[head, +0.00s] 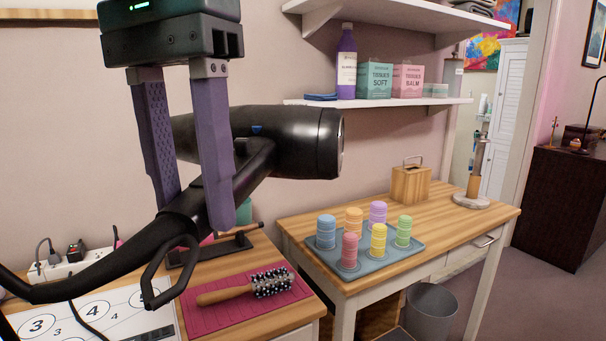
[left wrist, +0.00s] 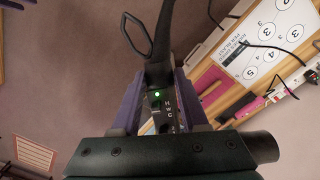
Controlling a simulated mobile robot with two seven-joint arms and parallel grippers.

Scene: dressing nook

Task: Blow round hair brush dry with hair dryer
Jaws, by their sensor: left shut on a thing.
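My left gripper (head: 190,150) is shut on the handle of a black hair dryer (head: 290,143) and holds it in the air above the wooden counter. The dryer's nozzle points right in the head view. In the left wrist view the dryer's handle (left wrist: 157,70) lies between the purple fingers, with a small green light lit by the switches. The round hair brush (head: 258,286), with a wooden handle and dark bristles with pale tips, lies on a magenta mat (head: 215,318) below and to the right of the dryer. The brush and dryer are apart. My right gripper is not seen.
A white numbered board (head: 125,318) and a power strip (head: 75,262) with plugs lie on the left counter. A grey-blue tray (head: 415,250) of colored round stacks and a wooden tissue box (head: 411,184) stand on the right table. A grey bin (head: 432,310) stands below. A shelf (head: 380,102) is overhead.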

